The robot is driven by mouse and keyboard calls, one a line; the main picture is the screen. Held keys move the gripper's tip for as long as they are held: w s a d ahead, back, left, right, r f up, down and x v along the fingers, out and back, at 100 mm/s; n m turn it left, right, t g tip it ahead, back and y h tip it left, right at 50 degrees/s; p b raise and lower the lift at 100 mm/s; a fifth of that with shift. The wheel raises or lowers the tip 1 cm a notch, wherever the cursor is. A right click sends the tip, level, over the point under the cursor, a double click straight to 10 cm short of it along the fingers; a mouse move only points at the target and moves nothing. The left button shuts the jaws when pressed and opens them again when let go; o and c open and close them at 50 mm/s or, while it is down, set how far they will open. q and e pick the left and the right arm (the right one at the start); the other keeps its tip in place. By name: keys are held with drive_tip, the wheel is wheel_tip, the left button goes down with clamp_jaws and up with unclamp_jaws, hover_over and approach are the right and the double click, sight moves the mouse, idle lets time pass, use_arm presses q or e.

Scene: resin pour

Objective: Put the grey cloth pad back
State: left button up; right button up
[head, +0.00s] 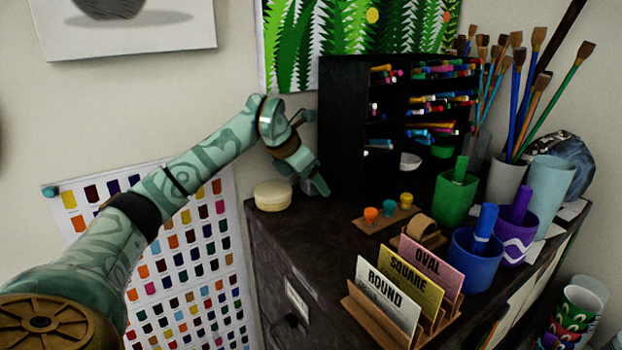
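My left gripper (319,186) points down over the back left of the dark cabinet top, beside the black shelf unit. Its fingers are small and seen from the side, so I cannot tell whether they are open or shut. A small pale grey patch (308,187) shows right by the fingers, mostly hidden by them. I cannot tell whether it is the grey cloth pad, or whether the gripper touches it. No other grey cloth pad is plain to see. My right gripper is not in view.
A cream round tub (272,195) stands left of the gripper. The black shelf unit (340,130) is close on its right. Small coloured pots (388,207), a card rack (400,310) and several cups, including a green one (454,199), fill the right side. Front left cabinet top (310,245) is clear.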

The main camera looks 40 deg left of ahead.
use_arm(q)
drive_tip(key=shift+r, duration=0.25)
drive_tip(key=v, duration=0.7)
drive_tip(key=shift+s+r, duration=0.15)
idle(0.3)
